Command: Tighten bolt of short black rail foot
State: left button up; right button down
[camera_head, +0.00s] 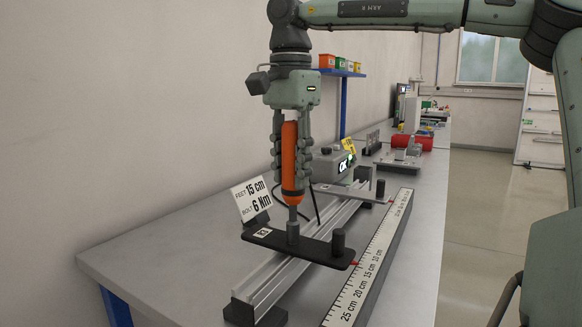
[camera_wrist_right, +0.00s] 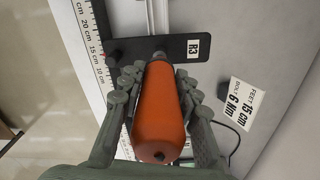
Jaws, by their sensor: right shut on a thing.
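My right gripper (camera_head: 291,168) is shut on an orange power screwdriver (camera_head: 289,150), held upright. The screwdriver's grey tip reaches down to a dark cylindrical bolt head or socket on the short black rail foot (camera_head: 325,252); the exact contact is hard to see. The foot lies flat across the aluminium rail (camera_head: 268,275), with a label marked R3 at its left end and a dark knob at its right end. The right wrist view shows the screwdriver (camera_wrist_right: 158,105) between the fingers, and the foot (camera_wrist_right: 135,50) beyond it. My left gripper is not in view.
A sign (camera_head: 252,199) reads feet 15 cm, bolt 6 Nm. A ruler (camera_head: 372,265) runs along the rail's right side. The grey table (camera_head: 150,255) is bare at front left.

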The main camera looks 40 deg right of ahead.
aim_at(291, 123)
jog(key=shift+f, duration=0.2)
jog(key=shift+d+r+p, duration=0.15)
jog(key=shift+r+p, duration=0.15)
jog(key=shift+r, duration=2.35)
